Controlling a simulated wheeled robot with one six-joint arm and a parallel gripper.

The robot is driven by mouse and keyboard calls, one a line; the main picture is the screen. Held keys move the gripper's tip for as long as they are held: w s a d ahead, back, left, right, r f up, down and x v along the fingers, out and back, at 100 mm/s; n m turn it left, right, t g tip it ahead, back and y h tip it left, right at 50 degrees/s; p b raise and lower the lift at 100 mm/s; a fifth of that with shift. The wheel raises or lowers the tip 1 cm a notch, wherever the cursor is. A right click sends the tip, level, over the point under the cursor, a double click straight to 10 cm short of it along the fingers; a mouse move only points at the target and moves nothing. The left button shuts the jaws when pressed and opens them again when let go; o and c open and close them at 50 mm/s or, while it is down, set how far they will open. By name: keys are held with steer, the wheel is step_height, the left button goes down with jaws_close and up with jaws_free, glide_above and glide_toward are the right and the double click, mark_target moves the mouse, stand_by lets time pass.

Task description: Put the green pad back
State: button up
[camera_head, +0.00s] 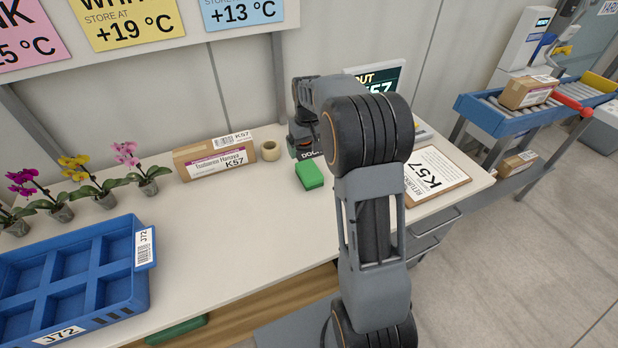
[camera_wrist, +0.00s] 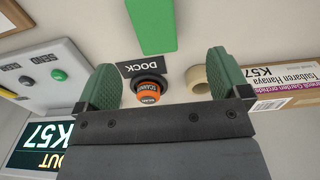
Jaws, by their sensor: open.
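A bright green pad (camera_head: 310,175) lies flat on the white bench, just in front of the dark DOCK label. In the wrist view the pad (camera_wrist: 152,24) is at the top, beyond my fingertips and not between them. My gripper (camera_wrist: 160,82) is open, its two green-grey fingers spread wide with nothing held. Between and below them in that view are the DOCK label (camera_wrist: 141,67) and a round black and orange item (camera_wrist: 149,91). In the head view my arm hides most of the gripper and the dock.
A tape roll (camera_head: 270,150) and a K57 carton (camera_head: 215,157) stand left of the dock. A blue crate (camera_head: 118,315) and potted orchids (camera_head: 148,178) are further left. A K57 clipboard (camera_head: 437,172) lies right of my arm.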

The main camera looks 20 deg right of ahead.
steer(key=s+a+r+t, duration=0.1)
steer(key=s+a, duration=0.4)
steer(key=s, duration=0.6)
steer(key=s+a+r+t, duration=0.2)
steer(key=s+a, duration=0.3)
steer(key=s, duration=0.7)
steer(key=shift+a+r, duration=0.15)
steer(key=shift+r, duration=0.25)
steer(key=shift+s, duration=0.1)
step_height(320, 180, up, 5)
steer(key=p, duration=0.4)
steer(key=shift+f, duration=0.15)
